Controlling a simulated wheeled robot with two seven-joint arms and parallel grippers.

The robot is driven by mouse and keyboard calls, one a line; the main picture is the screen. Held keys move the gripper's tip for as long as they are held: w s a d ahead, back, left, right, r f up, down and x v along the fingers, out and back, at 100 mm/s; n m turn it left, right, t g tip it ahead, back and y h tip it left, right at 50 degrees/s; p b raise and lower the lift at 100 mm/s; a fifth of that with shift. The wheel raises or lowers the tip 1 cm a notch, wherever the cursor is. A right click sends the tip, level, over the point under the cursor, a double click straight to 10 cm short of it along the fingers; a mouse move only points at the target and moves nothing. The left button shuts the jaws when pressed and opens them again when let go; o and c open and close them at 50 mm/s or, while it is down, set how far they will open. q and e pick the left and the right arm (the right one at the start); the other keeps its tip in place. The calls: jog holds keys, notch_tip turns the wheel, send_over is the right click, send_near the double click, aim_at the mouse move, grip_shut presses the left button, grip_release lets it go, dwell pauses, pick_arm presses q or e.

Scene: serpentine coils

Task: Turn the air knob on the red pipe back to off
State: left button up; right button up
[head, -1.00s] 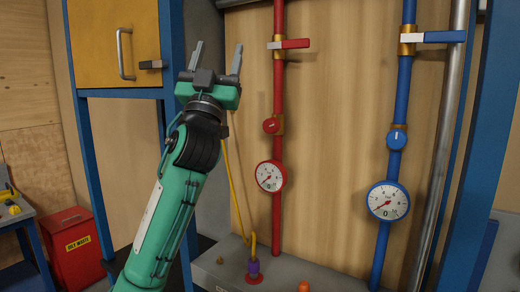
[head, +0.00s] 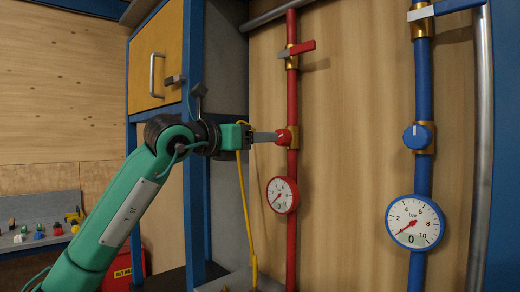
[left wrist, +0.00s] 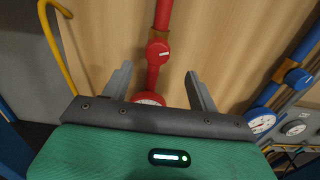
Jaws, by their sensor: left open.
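The red pipe (head: 292,95) runs upright on the wooden panel. Its round red air knob (head: 284,137) sits partway down, on a brass fitting, and also shows in the left wrist view (left wrist: 158,52) with a pale mark on its face. My left gripper (head: 275,137) points at the knob from the left, its fingertips close to it in the head view. In the left wrist view the fingers are open, apart on both sides of the red pipe, with the knob beyond them and nothing between the tips. Whether a finger touches the knob cannot be told. My right gripper is not in view.
A red-rimmed gauge (head: 283,195) hangs below the knob, and a red lever (head: 298,49) is above it. The blue pipe (head: 421,90) with its blue knob (head: 417,137) and gauge (head: 414,222) stands to the right. A yellow hose (head: 243,210) hangs near my left arm.

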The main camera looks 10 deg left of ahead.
aim_at(280, 138)
pick_arm(q)
jog(key=p+x, duration=0.3)
jog(key=x, duration=0.5)
jog(key=shift+w, duration=0.25)
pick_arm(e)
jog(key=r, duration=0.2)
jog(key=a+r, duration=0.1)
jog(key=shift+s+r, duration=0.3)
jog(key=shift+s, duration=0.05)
